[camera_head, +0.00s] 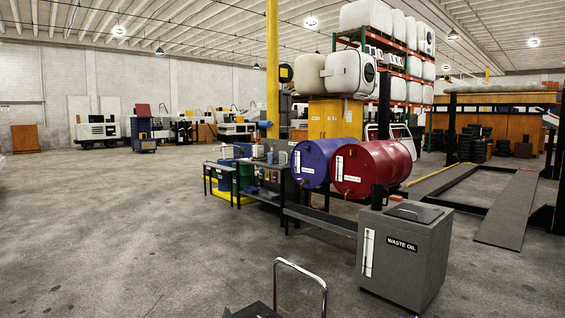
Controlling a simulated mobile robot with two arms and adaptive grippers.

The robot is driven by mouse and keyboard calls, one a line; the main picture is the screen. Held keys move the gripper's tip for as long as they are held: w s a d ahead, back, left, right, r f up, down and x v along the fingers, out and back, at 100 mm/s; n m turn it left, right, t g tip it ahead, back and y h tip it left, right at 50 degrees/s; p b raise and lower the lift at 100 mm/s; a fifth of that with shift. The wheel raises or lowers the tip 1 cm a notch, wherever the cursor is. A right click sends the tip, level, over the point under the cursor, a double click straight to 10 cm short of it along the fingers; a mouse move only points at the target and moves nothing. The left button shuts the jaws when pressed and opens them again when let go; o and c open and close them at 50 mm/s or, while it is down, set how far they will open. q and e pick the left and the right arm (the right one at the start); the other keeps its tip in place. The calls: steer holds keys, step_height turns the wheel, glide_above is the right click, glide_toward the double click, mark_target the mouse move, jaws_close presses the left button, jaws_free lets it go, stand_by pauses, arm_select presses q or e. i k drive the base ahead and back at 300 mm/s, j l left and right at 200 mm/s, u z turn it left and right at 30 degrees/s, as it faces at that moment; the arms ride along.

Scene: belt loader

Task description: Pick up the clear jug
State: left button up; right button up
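I cannot make out a clear jug for certain. Several small containers (283,158) stand on a dark metal bench (262,165) left of the drums, and they are too small to tell apart. One of them may be the clear jug. Neither my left gripper nor my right gripper is in view.
A blue drum (318,163) and a red drum (374,167) lie on a rack. A grey waste oil bin (403,255) stands in front. A chrome handle (300,268) rises at the bottom edge. Open concrete floor (110,220) spreads to the left.

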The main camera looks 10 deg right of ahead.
mark_target(282, 154)
steer(key=i+j+u, duration=0.35)
steer(key=j, duration=0.3)
steer(key=i+j+u, duration=0.35)
steer(key=i+j, duration=0.15)
steer(key=i, duration=0.15)
steer(key=i+j+u, duration=0.4)
steer(key=i, duration=0.15)
steer(key=i+j, duration=0.15)
steer(key=i, duration=1.9)
steer(key=i+z, duration=0.25)
steer(key=i, duration=0.25)
steer(key=i+z, duration=0.25)
steer(key=i, duration=0.25)
steer(key=i+j+z, duration=0.25)
steer(key=i, duration=0.25)
steer(key=i+j+z, duration=0.25)
steer(key=i, duration=0.25)
steer(key=i+l+z, duration=0.35)
steer(key=i, duration=0.45)
steer(key=i+j+z, duration=0.1)
steer(key=i+z, duration=0.25)
steer(key=i, duration=0.45)
steer(key=i+j+z, duration=0.2)
steer(key=i+z, duration=0.2)
steer(key=i, duration=2.7)
